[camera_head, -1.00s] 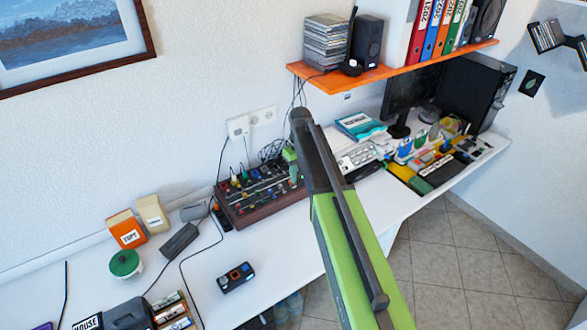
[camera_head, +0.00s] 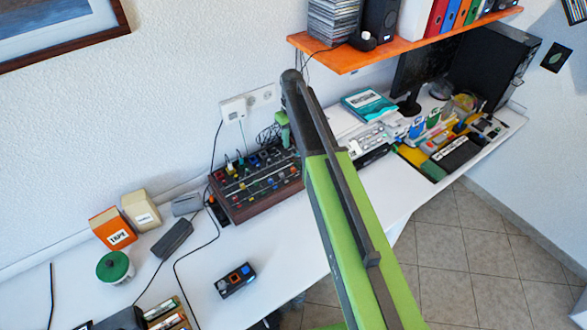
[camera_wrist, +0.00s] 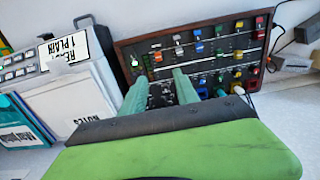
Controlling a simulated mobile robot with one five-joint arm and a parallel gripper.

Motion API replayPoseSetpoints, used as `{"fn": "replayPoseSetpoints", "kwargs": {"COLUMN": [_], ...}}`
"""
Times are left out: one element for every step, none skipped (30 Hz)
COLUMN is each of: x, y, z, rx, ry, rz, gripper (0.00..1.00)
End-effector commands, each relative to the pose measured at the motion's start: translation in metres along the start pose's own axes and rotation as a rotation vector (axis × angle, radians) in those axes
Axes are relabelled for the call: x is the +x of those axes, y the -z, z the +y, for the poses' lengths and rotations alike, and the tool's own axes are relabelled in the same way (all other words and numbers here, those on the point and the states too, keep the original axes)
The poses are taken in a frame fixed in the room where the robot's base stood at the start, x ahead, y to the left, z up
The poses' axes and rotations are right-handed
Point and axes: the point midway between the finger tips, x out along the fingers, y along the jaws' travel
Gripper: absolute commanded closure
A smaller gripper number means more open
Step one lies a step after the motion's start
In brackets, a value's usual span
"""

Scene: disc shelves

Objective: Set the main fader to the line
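The mixer (camera_head: 262,190) is a dark panel in a red-brown case, with rows of coloured knobs, on the white desk. It also shows in the wrist view (camera_wrist: 215,62), with white lines across its panel. My gripper (camera_wrist: 162,75) has two green fingers spread apart over the panel's left end in the wrist view. Dark panel with small details shows between them; I cannot tell whether they touch it. The main fader and its target line cannot be made out clearly. In the head view my gripper (camera_head: 283,128) is at the mixer's right end, partly hidden by my arm.
A grey device (camera_wrist: 70,50) and white sheets lie beside the mixer. An orange shelf (camera_head: 350,57) hangs above the desk. A black box with coloured buttons (camera_head: 235,281), a tape box (camera_head: 112,230) and cables lie to the left. The desk front is mostly clear.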

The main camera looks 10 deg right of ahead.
Motion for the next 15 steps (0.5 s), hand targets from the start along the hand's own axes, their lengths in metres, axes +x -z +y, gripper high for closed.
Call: {"fn": "replayPoseSetpoints", "kwargs": {"x": [0.018,0.025,0.033,0.04,0.046,0.055,0.061,0.067,0.076,0.082,0.088,0.096,0.102,0.109,0.117], "y": [-0.001,-0.001,-0.002,-0.002,-0.003,-0.003,-0.003,-0.003,-0.004,-0.004,-0.004,-0.004,-0.004,-0.004,-0.004], "z": [0.002,0.003,0.004,0.005,0.006,0.007,0.007,0.008,0.009,0.009,0.009,0.009,0.01,0.01,0.01], "rx": [0.003,0.004,0.006,0.007,0.008,0.009,0.01,0.01,0.011,0.011,0.012,0.012,0.012,0.012,0.013], "ry": [0.0,0.0,0.0,0.0,0.0,0.0,0.0,0.0,0.0,0.0,0.0,0.0,0.0,0.0,0.0], "rz": [0.0,0.0,0.0,0.0,0.0,0.0,0.0,0.0,0.0,0.0,0.0,0.0,0.0,0.0,0.0], "gripper": [0.64,0.64,0.64,0.64,0.64,0.64,0.64,0.64,0.64,0.64,0.64,0.64,0.64,0.64,0.64]}}
